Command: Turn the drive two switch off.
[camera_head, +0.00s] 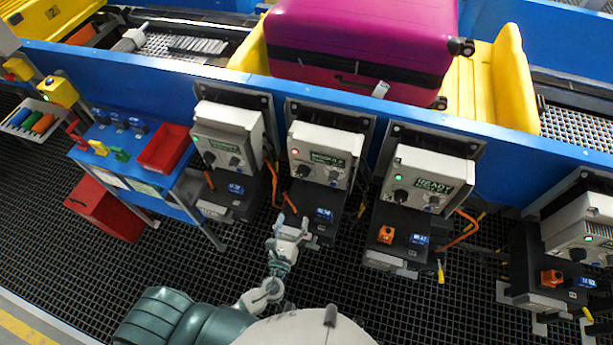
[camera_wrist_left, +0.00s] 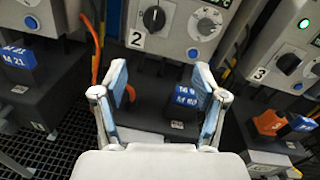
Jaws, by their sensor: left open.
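The drive two unit (camera_head: 325,155) is a pale grey box on the blue conveyor side, with a red light and a small display. Its black rotary switch (camera_head: 303,171) is at the lower left of its face. In the left wrist view the same switch (camera_wrist_left: 154,18) shows at the top, above the number 2 label (camera_wrist_left: 136,39). My left gripper (camera_head: 290,222) is open and empty, below and in front of the unit, apart from the switch. In the left wrist view its fingers (camera_wrist_left: 160,80) spread over the black lower box. My right gripper is not in view.
Similar drive units stand on the left (camera_head: 228,138) and right (camera_head: 432,178). The lower box carries a blue tag (camera_wrist_left: 185,95), and orange cables hang between units. A blue bench with a red bin (camera_head: 163,148) is at left. A magenta suitcase (camera_head: 360,40) lies on the conveyor.

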